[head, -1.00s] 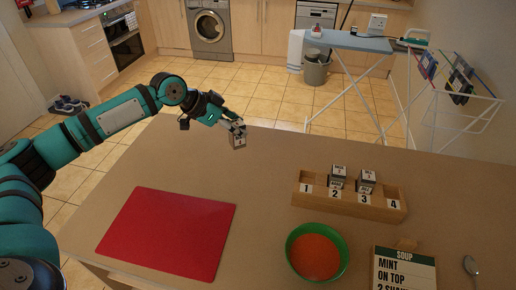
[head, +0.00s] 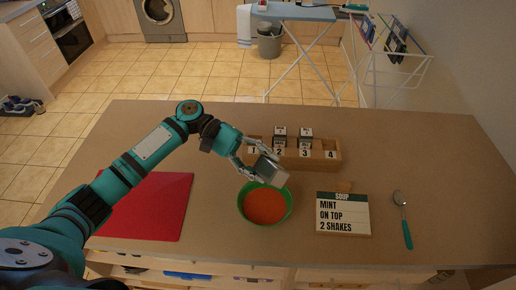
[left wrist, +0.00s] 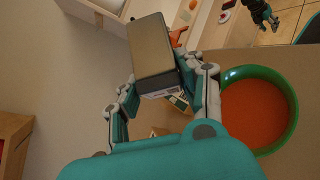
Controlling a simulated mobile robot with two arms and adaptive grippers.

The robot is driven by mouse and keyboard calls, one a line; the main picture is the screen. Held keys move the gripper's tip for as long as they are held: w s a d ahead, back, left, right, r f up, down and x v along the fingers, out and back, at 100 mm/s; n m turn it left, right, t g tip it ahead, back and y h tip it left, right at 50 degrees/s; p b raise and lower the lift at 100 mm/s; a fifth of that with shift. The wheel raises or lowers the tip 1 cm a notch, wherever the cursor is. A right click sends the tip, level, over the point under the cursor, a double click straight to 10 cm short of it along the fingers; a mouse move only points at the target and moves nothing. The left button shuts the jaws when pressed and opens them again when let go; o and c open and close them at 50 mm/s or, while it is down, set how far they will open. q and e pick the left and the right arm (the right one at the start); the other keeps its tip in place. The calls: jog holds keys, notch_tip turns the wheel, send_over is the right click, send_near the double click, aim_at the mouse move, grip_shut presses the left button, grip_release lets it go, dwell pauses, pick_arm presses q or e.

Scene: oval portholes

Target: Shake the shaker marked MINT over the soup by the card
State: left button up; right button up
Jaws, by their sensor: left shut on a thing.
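My left gripper (head: 262,164) is shut on a grey box-shaped shaker (head: 271,174), held tilted just above the back edge of the green bowl of orange soup (head: 265,205). Its marking is not readable. In the left wrist view the shaker (left wrist: 156,50) sits between the fingers, with the soup (left wrist: 252,112) to the right. The card (head: 343,213) right of the bowl reads SOUP, MINT ON TOP, 2 SHAKES. My right gripper (left wrist: 263,15) shows small at the top of the left wrist view, its jaws unclear.
A wooden rack (head: 327,163) numbered 1 to 4 stands behind the bowl, with shakers in slots 2 (head: 280,137) and 3 (head: 305,138). Slot 4 looks empty. A red mat (head: 150,210) lies left, a spoon (head: 404,220) right.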

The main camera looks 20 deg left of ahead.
pick_arm(q)
jog(key=shift+s+d+r+h, duration=0.3)
jog(key=shift+s+d, duration=0.35)
jog(key=shift+d, duration=0.15)
jog(key=shift+f+g, duration=0.15)
jog(key=shift+g, duration=0.15)
jog(key=shift+w+a+f+b, duration=0.1)
jog(key=shift+a+f+b, duration=0.15)
jog(key=shift+f+b, duration=0.65)
jog(key=shift+d+f+b, duration=0.1)
jog(key=shift+f+b, duration=0.15)
jog(key=shift+b, duration=0.05)
pick_arm(e)
notch_tip(320, 180, down, 2)
jog(key=shift+s+f, duration=0.1)
jog(key=shift+s, duration=0.05)
jog(key=shift+d, duration=0.15)
pick_arm(q)
notch_tip(320, 180, down, 4)
notch_tip(320, 180, up, 4)
jog(key=shift+r, duration=0.15)
pick_arm(e)
jog(key=shift+d, duration=0.15)
